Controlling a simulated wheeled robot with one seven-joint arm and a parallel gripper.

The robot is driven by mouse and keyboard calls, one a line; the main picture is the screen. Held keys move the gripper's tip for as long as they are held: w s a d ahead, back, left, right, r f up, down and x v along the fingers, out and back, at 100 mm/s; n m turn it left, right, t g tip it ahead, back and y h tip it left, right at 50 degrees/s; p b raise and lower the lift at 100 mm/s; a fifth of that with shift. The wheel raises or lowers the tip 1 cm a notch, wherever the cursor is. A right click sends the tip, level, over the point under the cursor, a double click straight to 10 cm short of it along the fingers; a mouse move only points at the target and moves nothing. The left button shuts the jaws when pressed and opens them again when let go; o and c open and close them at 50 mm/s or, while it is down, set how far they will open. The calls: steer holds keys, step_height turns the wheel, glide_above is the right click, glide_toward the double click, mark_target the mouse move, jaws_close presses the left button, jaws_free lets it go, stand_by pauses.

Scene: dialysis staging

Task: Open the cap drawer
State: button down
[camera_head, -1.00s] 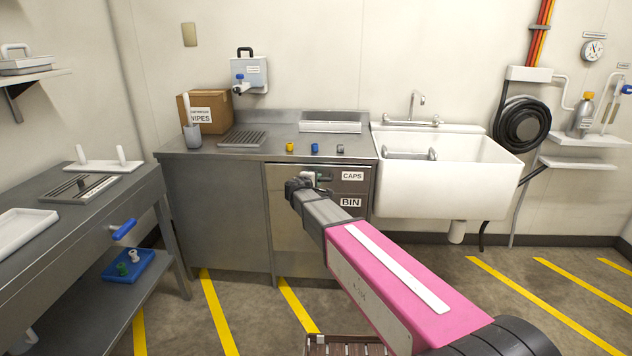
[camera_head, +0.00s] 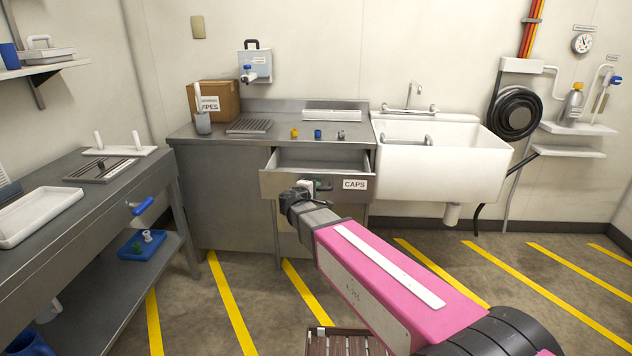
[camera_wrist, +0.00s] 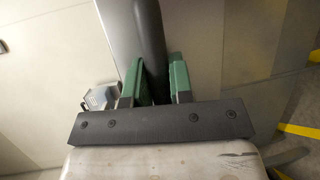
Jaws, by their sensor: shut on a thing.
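The cap drawer (camera_head: 270,185), labelled CAPS, stands pulled out from the steel counter, and its inside shows as an empty grey tray from this angle. Its dark bar handle (camera_head: 325,186) is on the front face. My gripper (camera_head: 309,187) is at the drawer front, at the handle. In the wrist view my gripper (camera_wrist: 160,82) has its green finger pads on both sides of the dark handle bar (camera_wrist: 151,40), shut on it.
Yellow, blue and grey caps (camera_head: 318,134) stand on the counter (camera_head: 225,142) above the drawer. A white sink (camera_head: 440,165) adjoins on the right. A steel side table (camera_head: 95,215) stands on the left.

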steer(key=shift+s+a, duration=0.1)
steer(key=shift+s, duration=1.55)
steer(key=c, duration=1)
jaws_free()
steer(key=v, duration=1)
steer(key=shift+s+a+r, duration=0.15)
steer(key=shift+s, duration=0.2)
steer(key=s+d+f+m+g+y, duration=0.2)
steer(key=s+d+f+m+g, duration=0.1)
steer(key=d, duration=0.6)
steer(key=s+d+f+m+g+y, duration=0.2)
steer(key=d+f+m+g, duration=0.4)
steer(key=d+f, duration=0.3)
steer(key=s+d+f+m+g+y, duration=0.2)
steer(key=s+d+f+m+g, duration=0.2)
steer(key=d, duration=0.7)
step_height(320, 180, down, 3)
steer(key=shift+s+r+m+g+y, duration=0.2)
steer(key=shift+m+g+y, duration=0.25)
steer(key=shift+g, duration=0.35)
